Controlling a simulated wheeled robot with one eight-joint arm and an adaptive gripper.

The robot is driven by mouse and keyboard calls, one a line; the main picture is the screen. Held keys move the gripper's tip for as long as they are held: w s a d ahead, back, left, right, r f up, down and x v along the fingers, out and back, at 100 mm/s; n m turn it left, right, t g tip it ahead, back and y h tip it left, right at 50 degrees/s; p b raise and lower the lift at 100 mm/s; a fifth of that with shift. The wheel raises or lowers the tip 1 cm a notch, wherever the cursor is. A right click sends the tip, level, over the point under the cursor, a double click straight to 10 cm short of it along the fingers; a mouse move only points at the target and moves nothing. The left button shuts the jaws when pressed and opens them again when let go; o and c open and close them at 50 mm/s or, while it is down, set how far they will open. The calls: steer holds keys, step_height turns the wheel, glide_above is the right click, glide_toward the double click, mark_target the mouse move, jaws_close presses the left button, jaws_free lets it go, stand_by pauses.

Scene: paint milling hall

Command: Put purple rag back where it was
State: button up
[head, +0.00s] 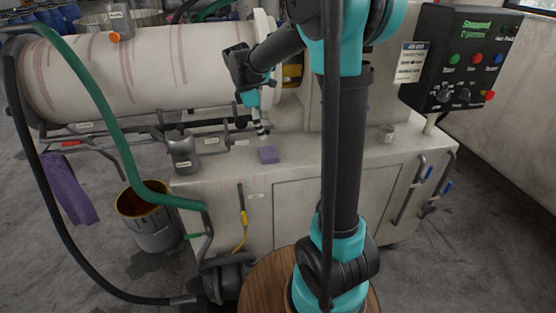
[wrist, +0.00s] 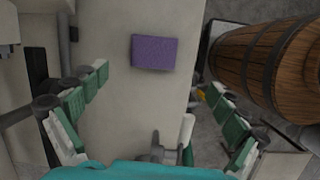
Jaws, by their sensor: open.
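A small purple rectangular piece (head: 269,155) lies flat on the pale top of the machine cabinet; it looks like a folded rag or a pad. It also shows in the wrist view (wrist: 153,52), beyond the fingers. A longer purple cloth (head: 68,188) hangs at the far left, below the rail beside the drum. I cannot tell for certain which of the two is the purple rag. My gripper (head: 262,131) is above the cabinet top, just behind and left of the small purple piece, apart from it. In the wrist view my gripper (wrist: 157,82) has its fingers spread, with nothing between them.
A grey metal can (head: 184,155) stands left on the cabinet top (head: 325,162), and a small cup (head: 386,133) right. The large drum (head: 150,70) rises behind. A bucket (head: 152,218) stands on the floor. A green hose (head: 108,115) curves along the left. The control box (head: 462,60) is at right.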

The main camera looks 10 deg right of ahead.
steer(key=s+d+f+m+t+y, duration=0.1)
steer(key=s+f+m, duration=0.3)
steer(key=s, duration=0.4)
steer(key=s+d+f+m+t+y, duration=0.1)
steer(key=s+d+f+m, duration=0.2)
steer(key=s+m, duration=0.4)
steer(key=s+d+f+m+t, duration=0.2)
steer(key=s+f+m, duration=0.3)
steer(key=s, duration=0.3)
steer(key=shift+s+d+f+m+y, duration=0.35)
steer(key=shift+f+m+y, duration=0.05)
steer(key=shift+f, duration=0.05)
